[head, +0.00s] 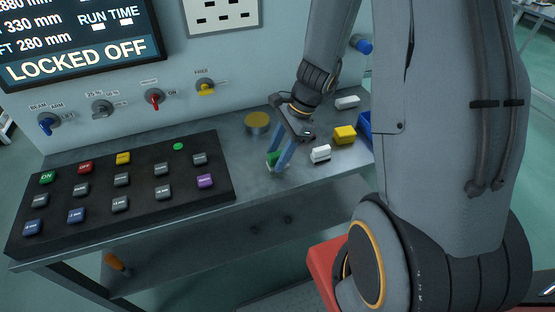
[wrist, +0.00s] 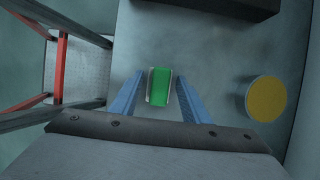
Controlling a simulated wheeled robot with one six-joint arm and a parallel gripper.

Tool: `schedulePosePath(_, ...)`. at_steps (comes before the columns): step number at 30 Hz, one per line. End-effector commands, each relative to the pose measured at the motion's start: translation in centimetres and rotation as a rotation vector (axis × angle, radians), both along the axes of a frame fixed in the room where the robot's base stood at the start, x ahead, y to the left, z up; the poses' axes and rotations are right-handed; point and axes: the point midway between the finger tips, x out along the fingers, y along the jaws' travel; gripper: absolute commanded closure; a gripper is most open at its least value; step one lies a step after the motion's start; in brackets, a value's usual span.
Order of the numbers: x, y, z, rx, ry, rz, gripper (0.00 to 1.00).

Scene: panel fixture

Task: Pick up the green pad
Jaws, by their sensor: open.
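The green pad (wrist: 160,86) is a small green block with pale side edges, lying on the grey metal shelf. In the wrist view it sits between the two blue fingers of my gripper (wrist: 160,98), toward their tips, with a gap on each side. In the head view my gripper (head: 279,157) points down over the shelf, and the green pad (head: 271,159) is mostly hidden behind the fingers. The gripper is open and holds nothing. I cannot tell the exact height of the fingertips above the shelf.
A round yellow disc (head: 257,121) is behind and left of my gripper. A white block (head: 320,153), a yellow block (head: 344,134) and another white block (head: 347,102) lie to the right, near a blue bin (head: 365,125). A black button panel (head: 120,190) fills the left.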

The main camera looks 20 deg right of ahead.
Motion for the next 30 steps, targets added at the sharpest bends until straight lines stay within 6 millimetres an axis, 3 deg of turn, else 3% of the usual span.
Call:
schedulePosePath(3, 0.0, 0.0, 0.0, 0.000, 0.000, 0.001, 0.58)
schedulePosePath(9, 0.0, 0.0, 0.0, 0.000, 0.000, 0.001, 0.92)
schedulePosePath(11, 0.0, 0.0, 0.0, 0.000, 0.000, 0.001, 0.95)
schedulePosePath(23, 0.1, 0.0, 1.2, 0.000, -0.003, 0.001, 0.95)
schedulePosePath(30, 0.2, 0.0, 4.8, 0.000, -0.006, 0.001, 0.95)
